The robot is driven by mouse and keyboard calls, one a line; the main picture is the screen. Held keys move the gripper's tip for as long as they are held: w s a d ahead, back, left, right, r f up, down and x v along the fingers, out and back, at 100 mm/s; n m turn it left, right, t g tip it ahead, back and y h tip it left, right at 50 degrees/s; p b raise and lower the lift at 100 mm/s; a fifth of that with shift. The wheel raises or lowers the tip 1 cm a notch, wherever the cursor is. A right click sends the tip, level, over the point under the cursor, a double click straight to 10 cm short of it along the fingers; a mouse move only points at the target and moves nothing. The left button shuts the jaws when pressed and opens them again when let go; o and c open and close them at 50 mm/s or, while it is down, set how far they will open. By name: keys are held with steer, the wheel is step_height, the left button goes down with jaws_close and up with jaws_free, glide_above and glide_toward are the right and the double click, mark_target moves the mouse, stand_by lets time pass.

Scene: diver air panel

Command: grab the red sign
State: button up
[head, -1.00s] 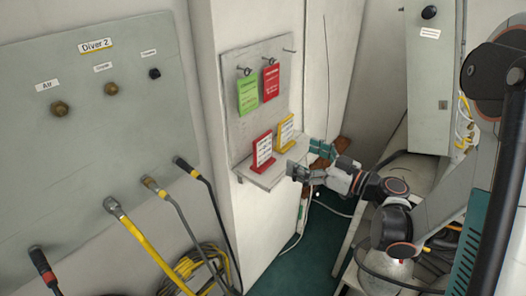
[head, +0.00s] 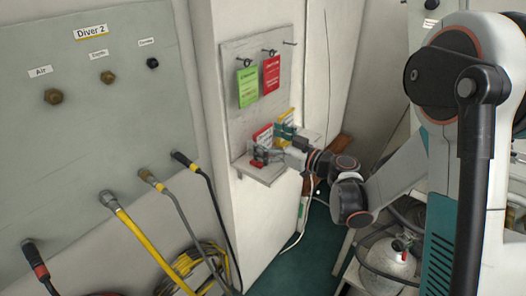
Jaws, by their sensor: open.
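A red stand-up sign (head: 262,135) with a white face stands on the small shelf (head: 264,173), partly hidden by my gripper. My gripper (head: 269,145) is open and reaches in from the right, its fingers at the red sign. One finger is low at the sign's front, the other higher toward the yellow sign. I cannot tell whether the fingers touch the red sign. A yellow stand-up sign (head: 285,117) is just behind and to the right, partly covered by the gripper. A red tag (head: 271,75) also hangs on a hook above.
A green tag (head: 247,87) hangs beside the red tag on the backboard (head: 232,125). A grey panel (head: 60,130) with hoses (head: 150,235) is at the left. A metal cylinder (head: 388,258) stands low at the right.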

steer(key=shift+w+a, duration=0.35)
steer(key=shift+a, duration=0.05)
steer(key=shift+r, duration=0.1)
steer(key=c, duration=1.2)
